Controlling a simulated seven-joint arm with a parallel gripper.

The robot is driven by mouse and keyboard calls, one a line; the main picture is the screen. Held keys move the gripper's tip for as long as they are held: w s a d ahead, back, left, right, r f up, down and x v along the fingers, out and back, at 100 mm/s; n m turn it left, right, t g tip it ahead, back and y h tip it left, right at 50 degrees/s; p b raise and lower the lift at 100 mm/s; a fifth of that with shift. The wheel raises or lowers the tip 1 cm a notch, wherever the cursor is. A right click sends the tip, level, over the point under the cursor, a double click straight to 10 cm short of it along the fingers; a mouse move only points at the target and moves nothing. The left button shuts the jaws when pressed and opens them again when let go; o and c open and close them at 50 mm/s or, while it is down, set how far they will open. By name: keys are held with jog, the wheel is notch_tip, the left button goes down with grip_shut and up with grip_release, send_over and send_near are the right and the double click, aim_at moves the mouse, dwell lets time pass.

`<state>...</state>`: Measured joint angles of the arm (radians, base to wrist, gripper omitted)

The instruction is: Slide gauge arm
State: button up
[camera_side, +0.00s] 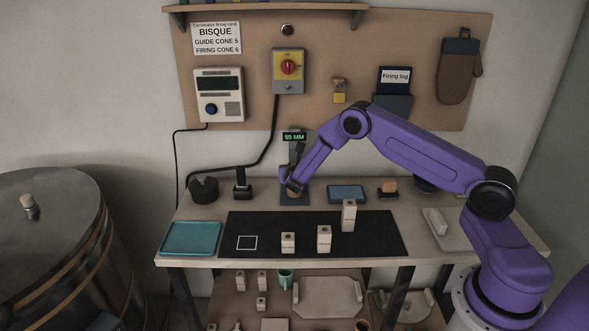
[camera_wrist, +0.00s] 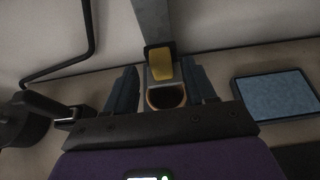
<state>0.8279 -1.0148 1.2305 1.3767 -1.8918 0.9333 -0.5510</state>
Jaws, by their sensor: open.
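The gauge stands at the back middle of the table, with a lit display (camera_side: 294,137) reading 55 MM and a dark base (camera_side: 300,201). In the wrist view its grey column (camera_wrist: 153,22) rises at top centre, with a yellow-faced part (camera_wrist: 160,62) on it, which I take as the gauge arm. My gripper (camera_side: 292,187) is down at the gauge. In the wrist view my gripper (camera_wrist: 162,88) is open, one dark blue finger on each side of the yellow-faced part, apart from it. A round tan-rimmed thing (camera_wrist: 165,107) with a dark middle shows just below, partly hidden.
A black mat (camera_side: 260,221) bears several pale blocks (camera_side: 324,239) and a white square outline. A teal tray (camera_side: 190,238) lies at left, a blue-topped pad (camera_side: 347,194) right of the gauge. A dark stand (camera_side: 242,187) and round black thing (camera_side: 203,190) are left of it.

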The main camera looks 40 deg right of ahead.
jog(key=shift+x, duration=1.75)
